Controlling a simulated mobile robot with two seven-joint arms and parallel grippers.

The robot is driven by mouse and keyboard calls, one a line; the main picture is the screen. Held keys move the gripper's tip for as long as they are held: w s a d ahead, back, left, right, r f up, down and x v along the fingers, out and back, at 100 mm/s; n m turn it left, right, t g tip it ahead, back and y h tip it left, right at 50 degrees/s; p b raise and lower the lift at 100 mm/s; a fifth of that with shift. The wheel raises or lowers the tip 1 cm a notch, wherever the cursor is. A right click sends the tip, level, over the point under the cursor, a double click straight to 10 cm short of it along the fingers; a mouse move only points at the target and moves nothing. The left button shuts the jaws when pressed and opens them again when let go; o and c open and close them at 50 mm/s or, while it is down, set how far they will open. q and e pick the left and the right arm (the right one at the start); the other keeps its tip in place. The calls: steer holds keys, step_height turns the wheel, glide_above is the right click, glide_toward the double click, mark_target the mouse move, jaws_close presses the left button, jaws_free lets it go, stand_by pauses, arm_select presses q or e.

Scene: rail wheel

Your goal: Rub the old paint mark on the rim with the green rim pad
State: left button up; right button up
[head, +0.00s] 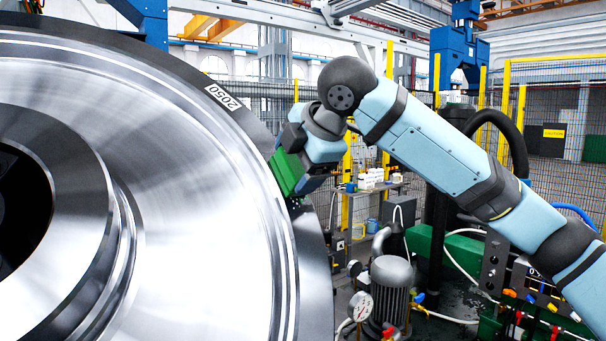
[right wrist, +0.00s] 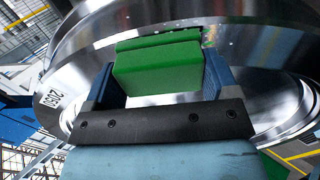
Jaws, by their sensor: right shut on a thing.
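The big bright metal wheel (head: 200,190) fills the left of the head view, its dark rim curving down the right side. My right gripper (head: 300,172) is at the rim's right edge, shut on the green rim pad (head: 285,172). In the right wrist view the pad (right wrist: 158,68) sits between the two blue fingers of the gripper (right wrist: 157,80). The pad's far face is against or very close to the rim; contact is hard to tell. Small greenish flecks, perhaps the old paint mark (right wrist: 209,37), show just right of the pad. My left gripper is not in view.
A white "2050" label (head: 223,97) is on the wheel above the pad. A motor (head: 391,290) and pressure gauge (head: 361,306) stand below my right arm. A bench with small items (head: 372,180) and yellow-posted fencing (head: 503,110) are behind.

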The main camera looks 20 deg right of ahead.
mark_target(302, 207)
steer(key=shift+w+a+r, duration=0.2)
steer(key=shift+w, duration=0.15)
steer(key=shift+s+d, duration=0.1)
steer(key=shift+s+d+f+b, duration=0.15)
steer(key=shift+s+d+f, duration=0.15)
steer(key=shift+s+f, duration=0.5)
steer(key=shift+s+d+f+b, duration=0.2)
steer(key=shift+s+d+f, duration=0.1)
steer(key=shift+s+f, duration=0.5)
steer(key=shift+s+d+f+b, duration=0.15)
steer(key=shift+s+d+f, duration=0.15)
steer(key=shift+s+f, duration=0.45)
steer(key=shift+w, duration=0.1)
steer(key=p+v, duration=0.1)
steer(key=v, duration=0.5)
